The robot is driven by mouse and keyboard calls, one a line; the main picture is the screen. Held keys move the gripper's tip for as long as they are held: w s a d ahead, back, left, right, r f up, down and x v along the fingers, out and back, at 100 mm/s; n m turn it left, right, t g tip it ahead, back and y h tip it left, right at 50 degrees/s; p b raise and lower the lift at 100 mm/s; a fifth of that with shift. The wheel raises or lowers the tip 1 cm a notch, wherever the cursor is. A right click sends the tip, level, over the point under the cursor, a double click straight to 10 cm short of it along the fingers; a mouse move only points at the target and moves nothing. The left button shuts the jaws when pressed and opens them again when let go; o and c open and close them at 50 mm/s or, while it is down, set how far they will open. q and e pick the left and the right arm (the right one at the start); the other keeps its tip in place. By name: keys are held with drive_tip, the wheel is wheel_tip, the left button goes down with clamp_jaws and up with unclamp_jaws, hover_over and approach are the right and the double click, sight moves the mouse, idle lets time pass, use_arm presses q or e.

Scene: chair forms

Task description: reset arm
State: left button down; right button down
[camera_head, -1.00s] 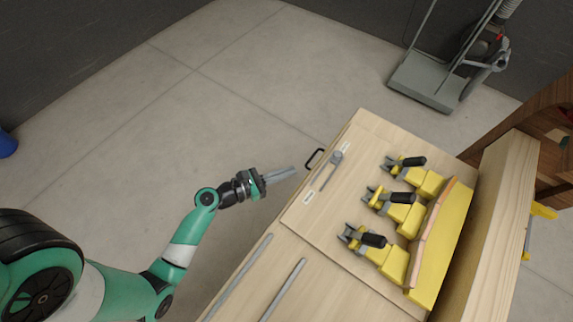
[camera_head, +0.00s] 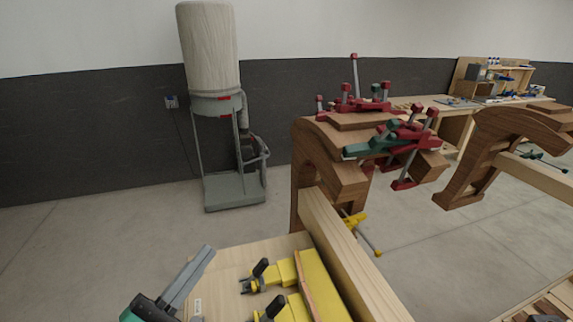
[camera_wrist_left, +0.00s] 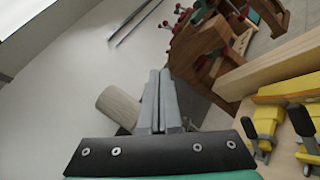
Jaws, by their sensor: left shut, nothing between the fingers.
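My left gripper (camera_head: 186,277) is at the lower left of the head view, over the left edge of the wooden work board (camera_head: 231,262). Its grey fingers are together and hold nothing. In the left wrist view the two fingers (camera_wrist_left: 160,95) lie side by side, pointing away over the floor. Yellow toggle clamps with black handles (camera_head: 262,268) stand on the board to the right of the gripper, apart from it. They also show at the right edge of the left wrist view (camera_wrist_left: 266,122). My right gripper is not in view.
A thick wooden beam (camera_head: 338,252) borders the board on the right. Behind it stands a brown chair form (camera_head: 305,165) with red and green clamps (camera_head: 375,145). A dust collector (camera_head: 213,110) stands by the wall. Floor at the left is clear.

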use_arm(q)
drive_tip(key=s+d+r+m+t, duration=0.1)
drive_tip(key=s+r+m+t, duration=0.15)
drive_tip(key=r+m, duration=0.45)
drive_tip(key=s+d+r+m+t, duration=0.15)
drive_tip(key=s+r+m, duration=0.25)
drive_tip(key=r, duration=0.7)
drive_tip(key=s+d+r+m+t, duration=0.1)
drive_tip(key=s+r+m+t, duration=0.15)
drive_tip(key=r+m, duration=0.45)
drive_tip(key=s+a+r+m+t+y, duration=0.2)
drive_tip(key=a+r+m+y, duration=0.1)
drive_tip(key=a+y, duration=0.3)
wheel_tip(320, 180, up, 20)
drive_tip(key=d+p, duration=0.1)
drive_tip(key=p, duration=1.9)
drive_tip(key=shift+d+r+y, duration=0.2)
drive_tip(key=shift+y, duration=0.2)
